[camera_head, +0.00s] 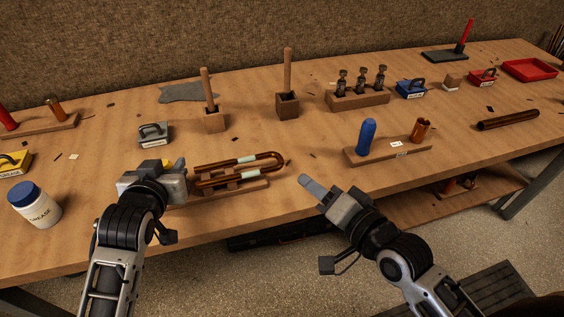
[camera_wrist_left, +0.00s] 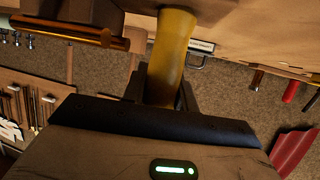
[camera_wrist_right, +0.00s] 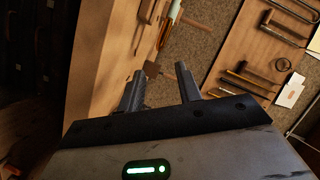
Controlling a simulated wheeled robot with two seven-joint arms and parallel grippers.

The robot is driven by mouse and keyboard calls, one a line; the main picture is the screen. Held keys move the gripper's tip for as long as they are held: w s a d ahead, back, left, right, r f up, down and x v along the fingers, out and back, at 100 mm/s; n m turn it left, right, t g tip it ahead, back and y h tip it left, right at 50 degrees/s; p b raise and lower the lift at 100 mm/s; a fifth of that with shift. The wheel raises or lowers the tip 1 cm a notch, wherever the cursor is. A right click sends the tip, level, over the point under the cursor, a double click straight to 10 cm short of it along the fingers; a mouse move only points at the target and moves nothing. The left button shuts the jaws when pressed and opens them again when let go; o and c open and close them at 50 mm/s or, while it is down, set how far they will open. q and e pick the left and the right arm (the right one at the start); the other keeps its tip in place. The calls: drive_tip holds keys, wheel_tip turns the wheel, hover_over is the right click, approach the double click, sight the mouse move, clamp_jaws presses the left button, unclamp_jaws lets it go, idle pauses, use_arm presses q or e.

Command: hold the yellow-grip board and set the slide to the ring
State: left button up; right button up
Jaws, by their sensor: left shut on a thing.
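The yellow-grip board (camera_head: 246,187) lies at the near edge of the bench and carries a U-shaped copper slide (camera_head: 273,157) with pale bands on its tubes. The slide's bend points right. My left gripper (camera_head: 181,169) is at the board's left end, shut on the yellow grip (camera_wrist_left: 172,55), which stands between its fingers in the left wrist view. A copper tube (camera_wrist_left: 70,32) shows beside the grip there. My right gripper (camera_head: 312,186) is just right of the slide, apart from it. Its fingers (camera_wrist_right: 160,72) are apart and empty. I cannot make out the ring.
A wooden stand with a blue handle (camera_head: 366,137) and copper piece is right of the slide. Two wooden blocks with upright handles (camera_head: 287,75) stand behind. A grease jar (camera_head: 34,204) and yellow box (camera_head: 14,163) are at left. Bare bench lies between the slide and the blocks.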

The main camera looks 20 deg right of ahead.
sight(282, 162)
drive_tip(key=x, duration=1.1)
drive_tip(key=shift+a+f, duration=0.1)
